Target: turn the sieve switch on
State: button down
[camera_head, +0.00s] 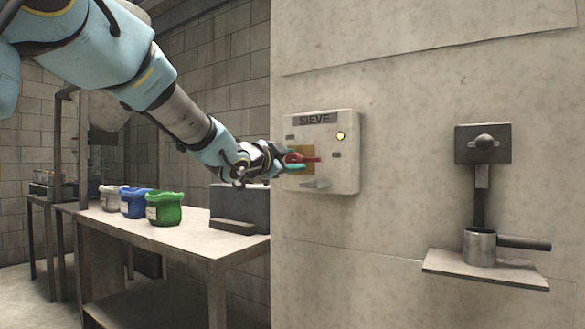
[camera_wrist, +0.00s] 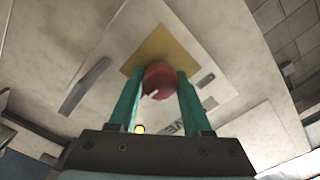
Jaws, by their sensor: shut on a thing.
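The sieve switch panel (camera_head: 345,160) is a pale box on the wall, marked SIEVE, with a yellow plate and a lit yellow lamp (camera_head: 340,135). A red switch handle (camera_head: 308,160) sticks out from it. In the wrist view the red handle end (camera_wrist: 160,78) lies between two green fingers, in front of the yellow plate (camera_wrist: 150,45). My gripper (camera_head: 292,163) is shut on the handle, and it also shows in the wrist view (camera_wrist: 160,95). My arm partly hides the panel's left side. The lamp also shows in the wrist view (camera_wrist: 140,128).
A table (camera_head: 190,236) at left holds a white bag (camera_head: 112,198), a blue bag (camera_head: 134,203), a green bag (camera_head: 164,209) and a grey box (camera_head: 240,207). At right, a wall shelf (camera_head: 485,270) carries a metal cup (camera_head: 480,246) below a dark fitting (camera_head: 483,144).

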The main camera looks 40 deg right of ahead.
dwell(0.4)
jog(key=shift+c, duration=1.7)
grip_release()
jog(key=v, duration=1.1)
